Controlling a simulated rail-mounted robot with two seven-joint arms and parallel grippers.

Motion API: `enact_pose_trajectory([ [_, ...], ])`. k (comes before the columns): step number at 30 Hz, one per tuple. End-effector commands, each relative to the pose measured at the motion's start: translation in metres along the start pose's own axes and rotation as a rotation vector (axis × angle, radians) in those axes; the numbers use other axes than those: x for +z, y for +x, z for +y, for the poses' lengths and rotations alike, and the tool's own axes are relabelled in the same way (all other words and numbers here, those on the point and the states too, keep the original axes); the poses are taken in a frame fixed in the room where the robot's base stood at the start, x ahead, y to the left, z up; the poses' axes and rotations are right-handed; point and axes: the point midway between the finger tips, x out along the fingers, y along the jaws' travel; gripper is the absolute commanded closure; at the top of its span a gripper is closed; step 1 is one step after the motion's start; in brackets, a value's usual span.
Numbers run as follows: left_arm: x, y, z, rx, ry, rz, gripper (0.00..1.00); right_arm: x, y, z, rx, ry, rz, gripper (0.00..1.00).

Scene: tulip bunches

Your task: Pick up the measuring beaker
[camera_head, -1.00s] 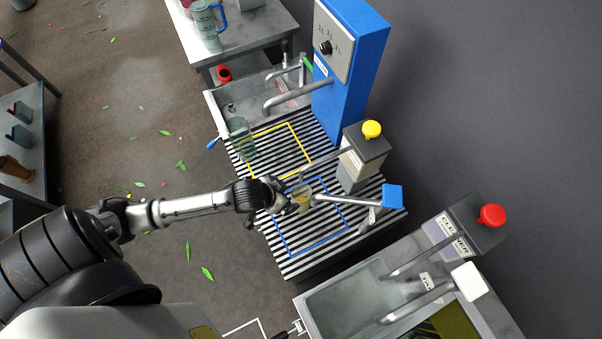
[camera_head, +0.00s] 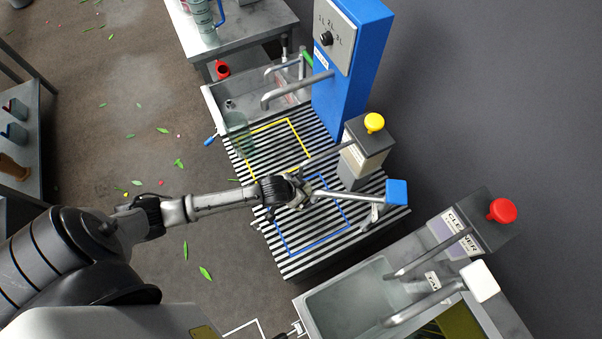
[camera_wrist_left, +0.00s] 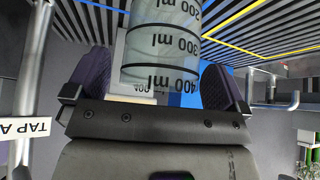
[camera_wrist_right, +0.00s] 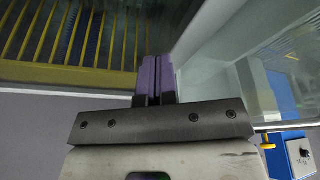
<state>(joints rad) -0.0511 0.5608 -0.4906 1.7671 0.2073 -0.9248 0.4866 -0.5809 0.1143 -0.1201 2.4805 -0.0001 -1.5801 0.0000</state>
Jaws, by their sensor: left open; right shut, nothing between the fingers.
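The measuring beaker (camera_wrist_left: 160,45), clear with black bands marked 200, 300 and 400 ml, stands between the two fingers of my left gripper (camera_wrist_left: 155,85) in the left wrist view. The fingers are open, one on each side of it; I cannot tell whether either touches it. In the head view my left gripper (camera_head: 298,190) is over the striped grate at the blue square's upper edge and hides most of the beaker. My right gripper (camera_wrist_right: 157,77) is shut and empty in the right wrist view, by a clear pane.
A tap with a blue block (camera_head: 397,191) stands right of my left gripper. A yellow-topped dispenser (camera_head: 368,148) is just above it. A clear greenish vessel (camera_head: 238,133) stands left of the yellow square. A sink (camera_head: 345,302) and a red-topped cleaner dispenser (camera_head: 480,225) are lower right.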

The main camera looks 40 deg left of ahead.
Motion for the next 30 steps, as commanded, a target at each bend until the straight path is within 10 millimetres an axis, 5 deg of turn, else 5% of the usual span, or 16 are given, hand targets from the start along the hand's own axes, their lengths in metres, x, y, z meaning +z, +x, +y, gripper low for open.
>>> enact_pose_trajectory([
  [13,-0.0002,0.0132,0.0,0.0,0.0,0.0,0.01,0.002,0.0041,0.0029,0.008,-0.01,-0.002,1.0],
  [30,0.0001,0.0131,-0.0001,0.0,0.0,-0.001,0.56,0.0014,0.0041,0.0005,0.002,-0.002,-0.001,1.0],
])
